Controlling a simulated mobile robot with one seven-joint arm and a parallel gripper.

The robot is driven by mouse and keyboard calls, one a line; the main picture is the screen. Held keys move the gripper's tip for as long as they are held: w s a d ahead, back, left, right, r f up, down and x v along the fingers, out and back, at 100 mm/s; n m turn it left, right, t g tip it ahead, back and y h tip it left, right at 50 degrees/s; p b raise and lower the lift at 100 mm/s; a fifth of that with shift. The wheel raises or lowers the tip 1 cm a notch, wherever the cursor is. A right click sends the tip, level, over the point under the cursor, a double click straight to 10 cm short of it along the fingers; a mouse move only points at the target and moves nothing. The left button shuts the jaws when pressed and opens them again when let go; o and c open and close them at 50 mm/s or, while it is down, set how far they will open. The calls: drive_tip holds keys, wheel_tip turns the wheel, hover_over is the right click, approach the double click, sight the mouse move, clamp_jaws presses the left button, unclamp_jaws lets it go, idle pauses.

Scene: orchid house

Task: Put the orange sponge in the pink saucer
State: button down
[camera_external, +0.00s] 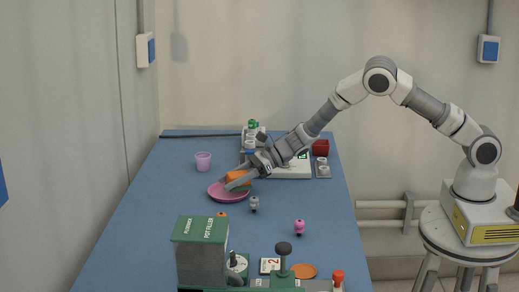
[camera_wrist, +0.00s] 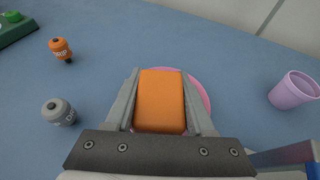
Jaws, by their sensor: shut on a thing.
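The orange sponge (camera_wrist: 160,100) is a block held between the two fingers of my gripper (camera_wrist: 160,102) in the wrist view. In the external view the sponge (camera_external: 238,179) shows at the end of my gripper (camera_external: 240,178), over the pink saucer. The pink saucer (camera_external: 216,194) lies on the blue table. In the wrist view its rim (camera_wrist: 204,98) shows behind and to the right of the sponge. My gripper is shut on the sponge. I cannot tell whether the sponge touches the saucer.
A lilac cup (camera_external: 203,161) stands behind and left of the saucer. A green machine (camera_external: 200,250) stands at the front. The left side of the blue table (camera_external: 140,230) is clear.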

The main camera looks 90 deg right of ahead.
drive_tip(key=shift+f+b, duration=0.45)
drive_tip(key=shift+b, duration=0.1)
drive_tip(key=shift+c, duration=0.7)
unclamp_jaws()
drive_tip(key=shift+r, duration=0.1)
